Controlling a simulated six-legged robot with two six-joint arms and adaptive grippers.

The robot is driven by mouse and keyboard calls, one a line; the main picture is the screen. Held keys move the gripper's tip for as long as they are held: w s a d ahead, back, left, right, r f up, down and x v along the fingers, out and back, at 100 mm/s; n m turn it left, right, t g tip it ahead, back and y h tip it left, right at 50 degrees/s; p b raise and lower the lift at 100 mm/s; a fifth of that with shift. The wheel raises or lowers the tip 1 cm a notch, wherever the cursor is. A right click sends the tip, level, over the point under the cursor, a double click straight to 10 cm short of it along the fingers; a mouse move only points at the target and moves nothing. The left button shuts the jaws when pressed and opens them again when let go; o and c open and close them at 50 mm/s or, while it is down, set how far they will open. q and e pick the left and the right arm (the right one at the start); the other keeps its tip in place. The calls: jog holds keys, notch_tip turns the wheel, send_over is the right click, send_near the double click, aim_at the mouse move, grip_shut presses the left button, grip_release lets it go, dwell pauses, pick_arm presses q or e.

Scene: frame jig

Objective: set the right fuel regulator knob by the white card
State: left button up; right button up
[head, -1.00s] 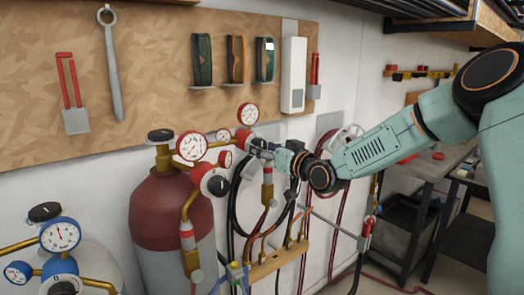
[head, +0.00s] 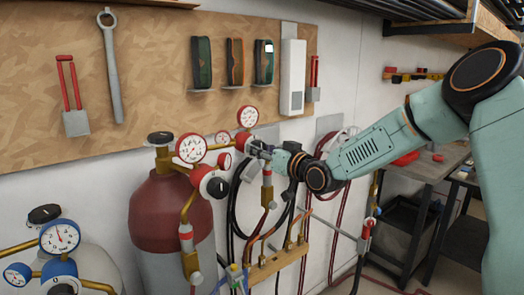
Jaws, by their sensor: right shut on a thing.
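The right fuel regulator has a red-rimmed gauge (head: 247,116) and a smaller gauge (head: 222,137), on brass fittings behind the nearer regulator. Its dark knob (head: 256,147) faces my right gripper (head: 265,152). That gripper reaches in from the right and is shut on the knob, with its fingers covering part of it. The gauge needles are too small to read. I cannot make out a white card with marks for certain; a tall white panel (head: 292,75) hangs on the board above. My left gripper is not in view.
A nearer red-gauged regulator (head: 191,149) with its own knob (head: 215,186) sits by the red cylinder (head: 170,215), left of my gripper. A blue-gauged regulator (head: 60,236) is at lower left. Hoses (head: 240,210) hang below my gripper. A workbench (head: 425,165) stands at right.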

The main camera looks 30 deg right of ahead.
jog(key=shift+c, duration=1.1)
jog(key=shift+m, duration=0.3)
jog(key=shift+f+m+b, duration=0.15)
jog(key=shift+m+b, duration=1.55)
jog(key=shift+m, duration=11.9)
jog(key=shift+f, duration=0.1)
